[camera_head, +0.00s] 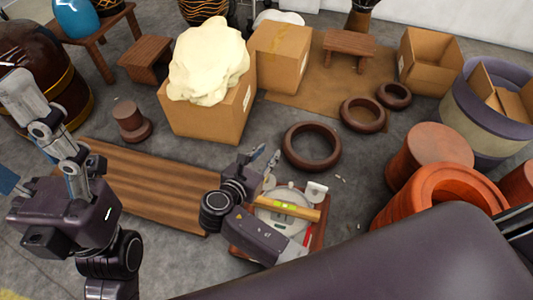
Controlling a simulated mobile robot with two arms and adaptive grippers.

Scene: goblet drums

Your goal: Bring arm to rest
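My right gripper (265,156) is near the middle of the view, above the floor and the edge of a small reddish stand. Its two grey fingertips are apart, with nothing seen between them. My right arm bends in from the lower right, and its dark link covers part of the stand. My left gripper (45,125) is at the left edge, with grey finger links pointing up and left. Its fingertips are not clear, and I cannot tell whether it is open. It overlaps the dark barrel and the plank bench in the picture.
The small stand (318,234) carries a pale round plate and a yellow level (290,207). A striped wooden bench (160,190) lies left of it. A cardboard box (210,120) with cream material, brown rings (311,147) and reddish drums (430,152) surround some bare floor.

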